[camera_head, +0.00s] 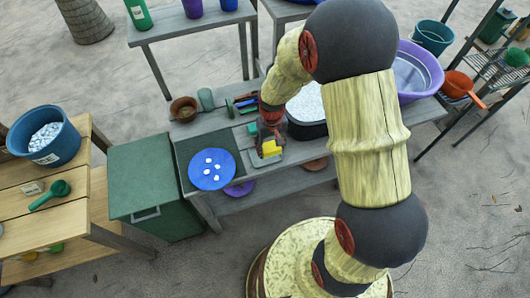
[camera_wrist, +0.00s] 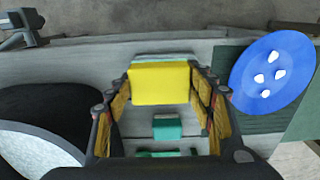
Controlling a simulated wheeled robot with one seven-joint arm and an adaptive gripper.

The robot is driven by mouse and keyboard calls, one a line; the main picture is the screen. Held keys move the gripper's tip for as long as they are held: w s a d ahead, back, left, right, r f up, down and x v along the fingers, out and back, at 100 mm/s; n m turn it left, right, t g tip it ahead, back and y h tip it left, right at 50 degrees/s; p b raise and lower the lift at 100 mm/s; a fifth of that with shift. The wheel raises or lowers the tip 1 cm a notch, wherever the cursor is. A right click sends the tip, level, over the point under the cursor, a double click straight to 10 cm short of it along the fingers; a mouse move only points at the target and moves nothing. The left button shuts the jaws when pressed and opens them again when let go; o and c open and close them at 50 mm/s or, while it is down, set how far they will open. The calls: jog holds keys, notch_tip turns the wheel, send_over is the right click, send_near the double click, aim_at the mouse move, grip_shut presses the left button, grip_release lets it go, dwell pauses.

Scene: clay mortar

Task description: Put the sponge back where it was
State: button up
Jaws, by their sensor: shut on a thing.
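The yellow sponge (camera_head: 270,149) is between the fingers of my gripper (camera_head: 269,133), over the grey work table (camera_head: 196,130). In the wrist view the sponge (camera_wrist: 158,83) fills the space between both fingers of my gripper (camera_wrist: 160,100), which is shut on it. A pale green strip shows along the sponge's far edge. I cannot tell whether the sponge touches the surface under it.
A blue plate (camera_head: 212,169) with several white pebbles lies left of the sponge. A dark tub (camera_head: 307,125) with pale contents stands close on the right. Small coloured items (camera_head: 245,104) and a brown pot (camera_head: 183,110) are behind. A teal block (camera_wrist: 167,127) shows between my fingers.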

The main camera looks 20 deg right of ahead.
aim_at(265, 147)
jog(key=w+f, duration=0.1)
jog(key=w+f+b, duration=0.1)
jog(key=f, duration=0.1)
jog(key=w+a+f, duration=0.1)
jog(key=w+f, duration=0.1)
jog(key=shift+f, duration=0.25)
jog(key=shift+f+b, duration=0.85)
jog(key=shift+f, duration=0.55)
jog(key=shift+f, duration=0.15)
jog(key=o, duration=1)
jog(key=shift+o, duration=0.5)
